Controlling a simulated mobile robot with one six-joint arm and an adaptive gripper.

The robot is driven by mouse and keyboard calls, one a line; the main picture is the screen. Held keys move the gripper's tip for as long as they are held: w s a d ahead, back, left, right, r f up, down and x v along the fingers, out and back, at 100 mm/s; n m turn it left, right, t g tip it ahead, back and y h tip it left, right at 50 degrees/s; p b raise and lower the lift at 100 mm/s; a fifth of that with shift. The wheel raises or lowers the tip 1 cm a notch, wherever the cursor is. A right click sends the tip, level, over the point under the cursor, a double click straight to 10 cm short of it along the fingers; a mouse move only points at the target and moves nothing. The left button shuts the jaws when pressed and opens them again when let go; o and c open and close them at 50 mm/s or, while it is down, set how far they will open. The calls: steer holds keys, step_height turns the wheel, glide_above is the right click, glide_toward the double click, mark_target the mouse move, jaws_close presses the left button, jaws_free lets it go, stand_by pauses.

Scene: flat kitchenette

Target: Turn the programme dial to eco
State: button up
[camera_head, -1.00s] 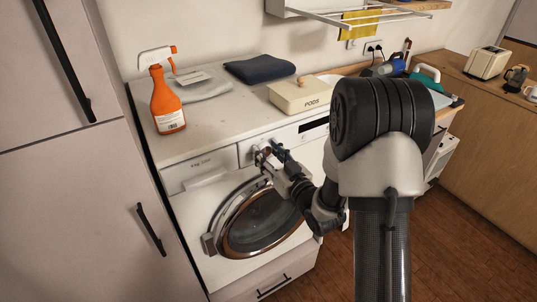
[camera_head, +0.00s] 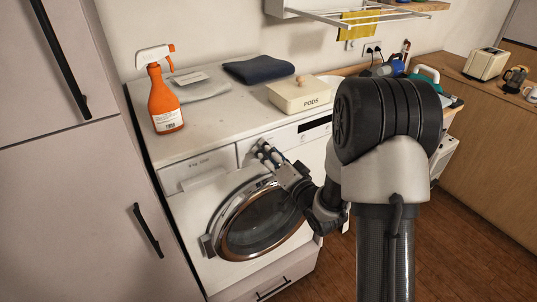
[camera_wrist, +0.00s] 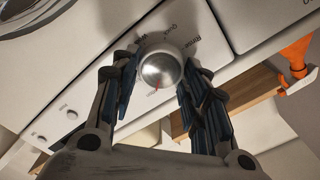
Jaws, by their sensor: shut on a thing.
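The programme dial (camera_wrist: 160,68) is a round silver knob on the white washing machine's panel. A red mark shows on its rim, towards the bottom of the wrist view. Labels around its upper side include "Rinse" and "Quick"; another is partly covered, and I cannot see "eco". My gripper (camera_wrist: 160,76) has one dark finger on each side of the dial and is shut on it. In the head view my gripper (camera_head: 266,153) is at the washing machine's (camera_head: 222,180) front panel and hides the dial.
The round door (camera_head: 255,222) is below the panel, close under my arm. On the worktop (camera_head: 215,128) stand an orange spray bottle (camera_head: 165,100), a dark folded cloth (camera_head: 260,69) and a cream lidded box (camera_head: 298,95). A tall cabinet (camera_head: 70,200) stands at the left.

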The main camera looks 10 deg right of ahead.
steer(key=shift+f+m+p, duration=0.1)
steer(key=shift+m+p, duration=0.45)
steer(key=shift+m, duration=3.25)
steer(key=o, duration=1)
steer(key=v, duration=0.7)
steer(key=shift+s+d, duration=0.1)
steer(key=shift+s, duration=0.1)
